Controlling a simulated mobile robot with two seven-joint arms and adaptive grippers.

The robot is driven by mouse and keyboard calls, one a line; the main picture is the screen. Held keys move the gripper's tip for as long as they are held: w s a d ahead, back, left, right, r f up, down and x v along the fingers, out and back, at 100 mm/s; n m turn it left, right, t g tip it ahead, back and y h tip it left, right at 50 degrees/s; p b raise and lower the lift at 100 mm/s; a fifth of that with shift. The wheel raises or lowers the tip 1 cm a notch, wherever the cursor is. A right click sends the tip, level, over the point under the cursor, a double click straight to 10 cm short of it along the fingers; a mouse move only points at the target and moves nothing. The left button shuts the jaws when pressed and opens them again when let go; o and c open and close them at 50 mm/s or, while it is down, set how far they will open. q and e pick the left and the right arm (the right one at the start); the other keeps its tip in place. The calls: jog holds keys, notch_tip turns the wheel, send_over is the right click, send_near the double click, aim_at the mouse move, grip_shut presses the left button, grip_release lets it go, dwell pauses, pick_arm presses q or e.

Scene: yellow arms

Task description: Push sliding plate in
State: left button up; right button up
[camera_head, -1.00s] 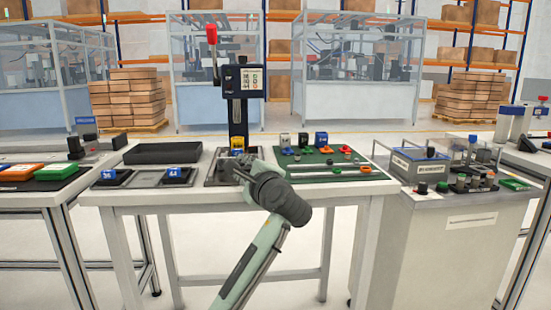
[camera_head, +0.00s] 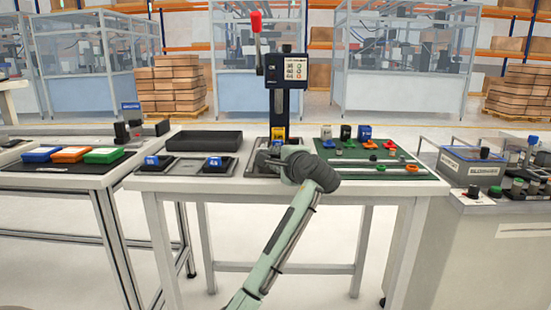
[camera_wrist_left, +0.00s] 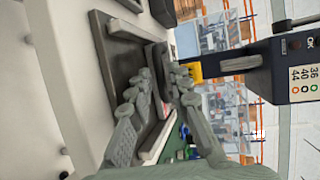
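The press station (camera_head: 282,90) stands on the middle table, with a dark head, a screen and a red-tipped lever. A yellow part (camera_head: 278,133) sits at its foot. The dark grey base with the sliding plate (camera_wrist_left: 118,52) lies below the press, partly hidden by my gripper. My left gripper (camera_head: 266,157) is low over this base, in front of the press. In the left wrist view its fingertips (camera_wrist_left: 164,76) have a gap between them, with a grey piece in it. I cannot tell whether they touch this piece. My right gripper is out of view.
Left of the base are a black tray (camera_head: 204,141) and dark holders with blue parts (camera_head: 214,163). A green mat (camera_head: 375,165) with small parts and rods lies to the right. A side table with coloured bins (camera_head: 72,154) stands at left.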

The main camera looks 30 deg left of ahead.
pick_arm(q)
grip_shut()
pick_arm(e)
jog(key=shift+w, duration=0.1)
pick_arm(q)
jog(key=shift+w+a, duration=0.1)
jog(key=shift+w, duration=0.05)
jog(key=w+a, duration=0.1)
jog(key=w+a+p, duration=0.1)
jog(key=w, duration=0.1)
jog(key=shift+w+r, duration=0.15)
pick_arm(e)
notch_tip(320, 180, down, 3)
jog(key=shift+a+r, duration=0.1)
